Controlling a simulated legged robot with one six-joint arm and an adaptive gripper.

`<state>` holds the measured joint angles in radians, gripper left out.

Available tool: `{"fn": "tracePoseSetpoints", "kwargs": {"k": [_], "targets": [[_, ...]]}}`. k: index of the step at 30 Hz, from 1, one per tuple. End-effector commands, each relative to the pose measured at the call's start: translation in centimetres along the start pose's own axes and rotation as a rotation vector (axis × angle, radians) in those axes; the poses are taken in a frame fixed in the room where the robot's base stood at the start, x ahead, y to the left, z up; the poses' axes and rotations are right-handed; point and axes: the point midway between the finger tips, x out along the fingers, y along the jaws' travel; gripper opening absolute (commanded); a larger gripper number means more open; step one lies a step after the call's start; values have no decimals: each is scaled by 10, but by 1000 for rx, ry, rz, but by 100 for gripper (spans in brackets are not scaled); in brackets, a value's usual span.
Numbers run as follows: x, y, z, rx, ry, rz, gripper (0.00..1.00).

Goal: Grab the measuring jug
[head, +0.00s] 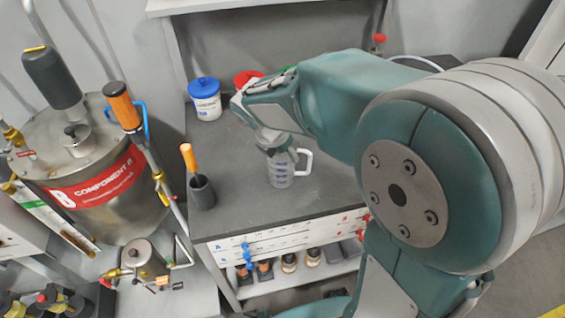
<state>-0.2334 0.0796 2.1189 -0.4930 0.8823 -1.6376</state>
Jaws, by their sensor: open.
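The measuring jug (281,174) is clear with dark markings and a white handle on its right side. It stands upright on the dark grey worktop, near the middle of the picture. My gripper (276,145) points down from the arm's end right over the jug's top. It is open. The gripper overlaps the jug's rim in this view, so I cannot tell whether they touch. My gripper's fingertips are hard to make out.
On the worktop (240,190), a white tub with a blue lid (205,100) stands at the back left, with a red-lidded container (248,78) partly behind my arm. An orange-handled tool in a dark holder (198,180) stands left. A large metal tank (90,160) is further left.

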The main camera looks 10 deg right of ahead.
Motion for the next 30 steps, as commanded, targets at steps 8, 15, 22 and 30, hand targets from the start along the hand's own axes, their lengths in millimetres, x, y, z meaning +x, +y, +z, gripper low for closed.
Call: {"fn": "tracePoseSetpoints", "kwargs": {"k": [8,15,22,30], "targets": [[41,2,2,0,0,-5,49],[50,3,2,2,0,-1,49],[49,2,2,2,0,0,0],[50,2,2,1,0,-3,0]]}}
